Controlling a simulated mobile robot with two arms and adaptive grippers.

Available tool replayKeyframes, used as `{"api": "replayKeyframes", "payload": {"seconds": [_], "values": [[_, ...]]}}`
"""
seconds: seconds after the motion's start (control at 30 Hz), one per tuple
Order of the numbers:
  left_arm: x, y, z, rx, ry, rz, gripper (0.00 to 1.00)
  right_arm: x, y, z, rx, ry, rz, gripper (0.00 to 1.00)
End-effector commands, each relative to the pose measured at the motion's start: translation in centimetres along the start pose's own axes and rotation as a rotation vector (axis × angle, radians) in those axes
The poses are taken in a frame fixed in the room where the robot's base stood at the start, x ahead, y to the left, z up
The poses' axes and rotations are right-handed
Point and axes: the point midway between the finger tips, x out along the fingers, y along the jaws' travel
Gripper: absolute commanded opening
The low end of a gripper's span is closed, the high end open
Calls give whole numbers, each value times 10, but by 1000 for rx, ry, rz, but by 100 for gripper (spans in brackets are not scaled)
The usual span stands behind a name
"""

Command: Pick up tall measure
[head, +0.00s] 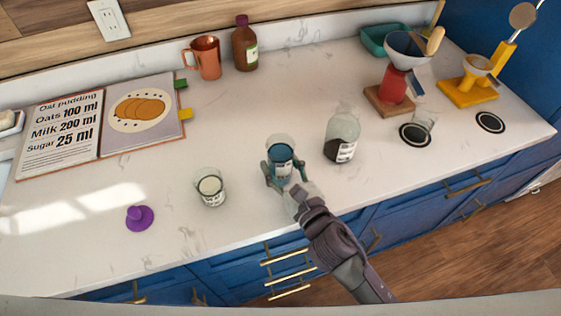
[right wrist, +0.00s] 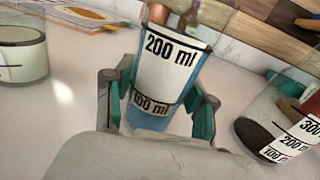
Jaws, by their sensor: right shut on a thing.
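The tall measure (head: 280,160) is a narrow clear vessel with a bluish lower part, on or just above the counter near its front edge. In the right wrist view the tall measure (right wrist: 167,70) is upright but slightly tilted in the picture, with 200 ml and 100 ml marks on a white label. My right gripper (head: 284,172) is shut on it, one finger on each side; the gripper (right wrist: 158,105) fills the lower middle of the wrist view. Whether its base touches the counter is hidden. My left gripper is not in view.
A wider measure with dark contents (head: 342,135) stands close right. A small measure with pale contents (head: 210,187) and a purple lid-like object (head: 139,217) are left. The middle counter is clear.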

Motion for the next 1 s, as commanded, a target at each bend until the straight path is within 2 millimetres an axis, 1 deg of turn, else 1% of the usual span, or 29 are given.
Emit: {"api": "replayKeyframes", "payload": {"seconds": [0.17, 0.37, 1.0], "values": [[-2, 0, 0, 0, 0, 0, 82, 0, 0, 6, -1, -3, 0, 10], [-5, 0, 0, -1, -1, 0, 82, 0, -1, 17, -2, -4, 1, 10], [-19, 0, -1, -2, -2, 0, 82, 0, -2, 74, -2, -5, 1, 10]]}}
